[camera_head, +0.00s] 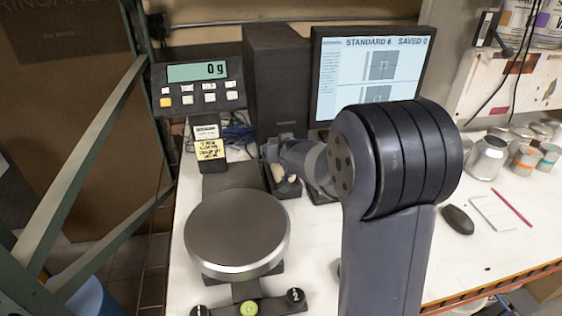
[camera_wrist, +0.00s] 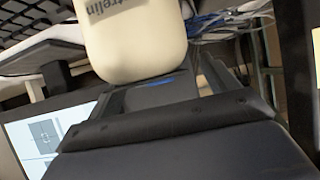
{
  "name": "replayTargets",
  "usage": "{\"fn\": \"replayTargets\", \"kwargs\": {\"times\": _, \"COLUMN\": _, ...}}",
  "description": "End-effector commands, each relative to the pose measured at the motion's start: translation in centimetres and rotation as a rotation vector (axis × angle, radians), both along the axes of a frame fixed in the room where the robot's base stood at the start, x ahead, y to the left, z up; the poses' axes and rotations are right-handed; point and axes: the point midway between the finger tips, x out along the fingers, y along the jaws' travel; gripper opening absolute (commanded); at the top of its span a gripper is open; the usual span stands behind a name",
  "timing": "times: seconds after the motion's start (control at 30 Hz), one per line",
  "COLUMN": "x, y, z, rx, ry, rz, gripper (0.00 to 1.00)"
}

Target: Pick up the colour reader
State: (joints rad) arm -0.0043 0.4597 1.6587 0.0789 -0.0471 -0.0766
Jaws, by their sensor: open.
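The colour reader (camera_wrist: 140,45) seems to be the cream, rounded body with dark lettering at the top middle of the wrist view. It is directly in front of my open gripper (camera_wrist: 172,82), whose fingers show beside its near end. I cannot tell whether they touch it. In the head view, my gripper (camera_head: 272,158) is low in front of the dark speaker-like box. A small cream part of the reader (camera_head: 288,185) shows just below it. My arm and gripper hide most of the rest.
The tall dark box (camera_head: 277,80) and monitor (camera_head: 365,72) stand close behind. A mouse (camera_head: 457,220), notepad (camera_head: 497,214) and cans (camera_head: 487,158) lie right.

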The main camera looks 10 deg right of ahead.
Motion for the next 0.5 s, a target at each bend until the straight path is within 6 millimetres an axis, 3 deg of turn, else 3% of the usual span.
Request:
{"fn": "replayTargets", "kwargs": {"times": 0.2, "x": 1.9, "y": 0.0, "z": -1.0, "rx": 0.0, "ry": 0.0, "rz": 0.0, "gripper": 0.82}}
{"fn": "replayTargets", "kwargs": {"times": 0.5, "x": 2.2, "y": 0.0, "z": -1.2, "rx": 0.0, "ry": -0.001, "rz": 0.0, "gripper": 0.82}}
